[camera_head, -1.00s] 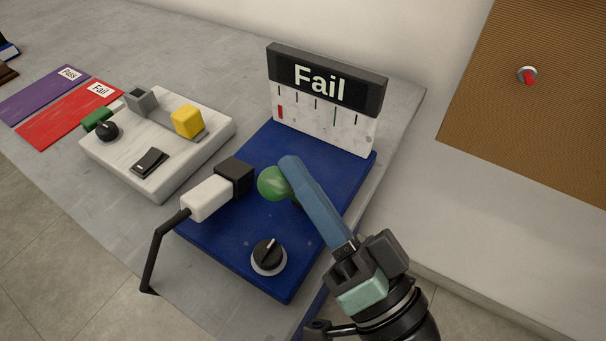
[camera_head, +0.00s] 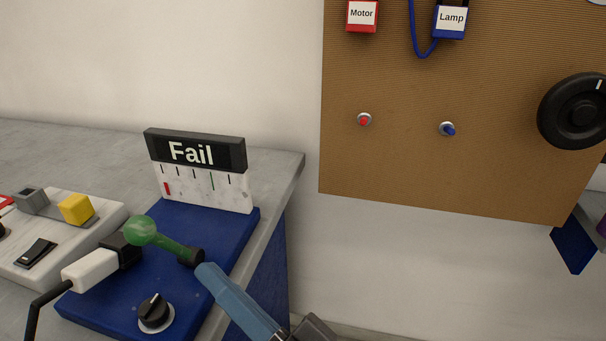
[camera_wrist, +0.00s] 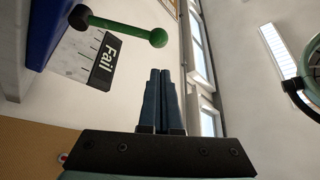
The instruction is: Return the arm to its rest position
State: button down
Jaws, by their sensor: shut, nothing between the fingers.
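My gripper (camera_head: 207,272) is at the bottom of the head view, right of the blue tester base. In the wrist view my gripper (camera_wrist: 162,75) shows its two blue fingers together, with nothing between them. In the head view the fingertips appear near the black end of a green lever (camera_head: 168,241) with a round green knob. I cannot tell from that view how close they are. In the wrist view the green lever (camera_wrist: 122,27) appears apart from the fingers. Most of my arm is out of view.
The blue tester (camera_head: 213,217) has a display (camera_head: 195,150) reading "Fail" and a black dial (camera_head: 154,311). A white control box (camera_head: 75,255) stands left. A brown board (camera_head: 450,170) on the right holds red and blue buttons, Motor and Lamp tags and a black wheel (camera_head: 578,111).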

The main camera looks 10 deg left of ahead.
jog(key=w+d+r+t+h, duration=0.5)
jog(key=w+r+t+h, duration=0.45)
jog(key=r, duration=0.45)
jog(key=s+d+r+m+t+h, duration=0.1)
jog(key=s+d+r+t+h, duration=0.25)
jog(key=r, duration=0.25)
jog(key=s+d+r+m+t+h+p, duration=0.1)
jog(key=s+d+r+t+h, duration=0.1)
jog(key=r+h, duration=0.3)
jog(key=s+d+r+m+t+h, duration=0.1)
jog(key=s+d+r+t+h, duration=0.15)
jog(key=r, duration=0.45)
notch_tip(320, 180, up, 17)
jog(key=p, duration=1.8)
jog(key=shift+w+d+t, duration=0.3)
jog(key=shift+w+t, duration=0.05)
jog(key=shift+w, duration=0.05)
jog(key=shift+f+y, duration=0.1)
jog(key=shift+y, duration=0.15)
